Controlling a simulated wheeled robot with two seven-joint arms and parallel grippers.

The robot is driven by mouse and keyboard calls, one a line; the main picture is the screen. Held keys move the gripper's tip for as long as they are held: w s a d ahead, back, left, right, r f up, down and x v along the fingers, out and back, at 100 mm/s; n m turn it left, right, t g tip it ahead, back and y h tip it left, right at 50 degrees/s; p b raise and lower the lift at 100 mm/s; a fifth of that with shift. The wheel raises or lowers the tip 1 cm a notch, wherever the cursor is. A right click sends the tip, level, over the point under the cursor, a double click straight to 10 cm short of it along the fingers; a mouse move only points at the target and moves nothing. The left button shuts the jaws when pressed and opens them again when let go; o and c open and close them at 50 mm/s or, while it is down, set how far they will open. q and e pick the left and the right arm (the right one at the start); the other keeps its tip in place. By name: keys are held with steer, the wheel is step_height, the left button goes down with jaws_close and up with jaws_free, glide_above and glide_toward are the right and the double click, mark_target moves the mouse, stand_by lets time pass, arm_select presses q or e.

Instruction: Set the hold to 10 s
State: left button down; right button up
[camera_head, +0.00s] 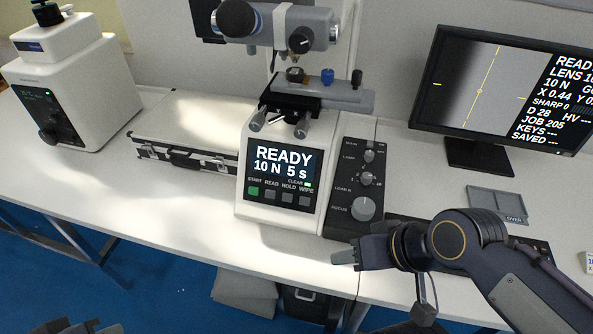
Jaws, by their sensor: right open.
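The white hardness tester (258,213) stands in the middle of the bench. Its display (282,164) reads READY, 10 N, 5 s. Below the display is a row of keys labelled START, READ, HOLD and WIPE; START (254,191) is green and the HOLD key (287,198) is dark. My right gripper (345,257) is open and empty at the bench's front edge, right of and below the keys, apart from them. A dark part at the bottom left edge may be my left arm; its gripper cannot be made out.
A dark knob panel (354,187) adjoins the tester's right side. A monitor (500,85) stands at the right, with a grey tray (497,202) before it. A silver case (185,135) and another white machine (65,85) are at the left. The bench front left of the tester is clear.

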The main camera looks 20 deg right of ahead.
jaws_close()
stand_by(1.7)
